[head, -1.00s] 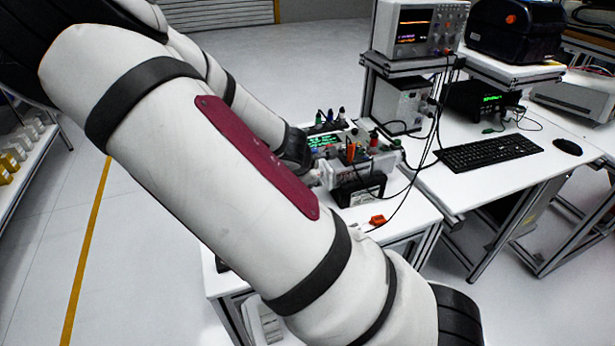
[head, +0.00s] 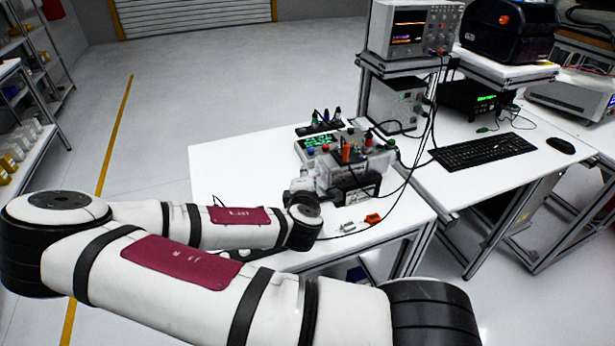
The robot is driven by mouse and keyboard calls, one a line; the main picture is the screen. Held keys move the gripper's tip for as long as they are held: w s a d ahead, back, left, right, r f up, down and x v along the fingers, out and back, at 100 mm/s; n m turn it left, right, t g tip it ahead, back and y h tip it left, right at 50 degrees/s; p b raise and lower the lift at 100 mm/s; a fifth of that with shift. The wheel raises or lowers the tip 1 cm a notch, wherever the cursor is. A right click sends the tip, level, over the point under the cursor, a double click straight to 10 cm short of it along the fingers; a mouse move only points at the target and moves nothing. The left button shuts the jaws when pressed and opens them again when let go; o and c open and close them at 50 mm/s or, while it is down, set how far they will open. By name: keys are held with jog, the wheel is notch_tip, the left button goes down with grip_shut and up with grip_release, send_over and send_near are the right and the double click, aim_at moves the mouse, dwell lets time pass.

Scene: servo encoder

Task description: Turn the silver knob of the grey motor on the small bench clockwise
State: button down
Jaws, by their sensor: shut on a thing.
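The grey motor unit (head: 378,163) stands on the small white bench (head: 230,160), with a black front part and several coloured plugs and leads on top. My gripper (head: 314,180) is at the left side of this unit, small in the head view and partly hidden by my own wrist. It is shut on the silver knob at the unit's left side. The knob itself is hidden by the fingers, so its angle cannot be read.
A green-lit display box (head: 314,146) and upright probes (head: 328,122) stand behind the motor. A desk with a keyboard (head: 484,151) adjoins on the right. The bench's left part is clear.

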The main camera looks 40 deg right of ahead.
jog(key=shift+f+m+t+h, duration=0.2)
jog(key=shift+m+t+h, duration=0.25)
jog(key=shift+t, duration=0.35)
jog(key=shift+s+h, duration=0.1)
jog(key=shift+h, duration=0.15)
jog(key=c, duration=1.2)
grip_release()
jog(key=shift+c, duration=0.2)
jog(key=shift+r, duration=0.15)
jog(key=n+g+y, duration=0.1)
jog(key=g, duration=0.2)
jog(key=g+y, duration=0.2)
jog(key=w+r+n+g+y, duration=0.1)
jog(key=g, duration=0.2)
jog(key=shift+d+n+g, duration=0.2)
jog(key=shift+n+g, duration=0.1)
jog(key=shift+n, duration=0.05)
jog(key=shift+w+n+g+y+p, duration=0.15)
jog(key=shift+g+y+p, duration=0.2)
jog(key=shift+g, duration=0.3)
jog(key=shift+n+g+y+p, duration=0.15)
jog(key=shift+g+y+p, duration=0.15)
jog(key=shift+g, duration=0.35)
